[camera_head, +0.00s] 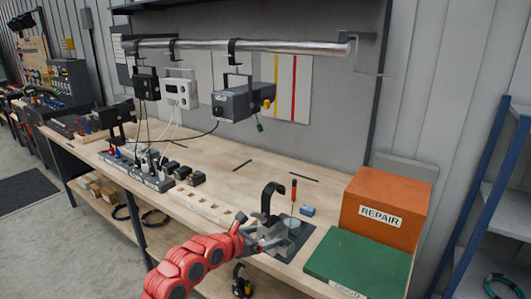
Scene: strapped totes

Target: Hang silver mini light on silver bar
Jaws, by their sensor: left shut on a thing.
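The silver bar (262,46) runs across the upper part of the view above the bench. The silver mini light (270,222) is a small grey fixture with a black hook (272,191) pointing up. It is at the front of the wooden bench, over a dark mat. My left gripper (259,238), on the red arm, is shut on the light at its lower left side. The fingers partly hide the light, and I cannot tell whether it touches the mat. My right gripper is not in view.
A black light (146,84), a white light (180,92) and a larger dark grey light (238,102) hang from the bar's left and middle. The bar's right part is free. An orange REPAIR box (382,205) and green case (355,265) stand right; an orange-handled tool (294,190) stands behind the light.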

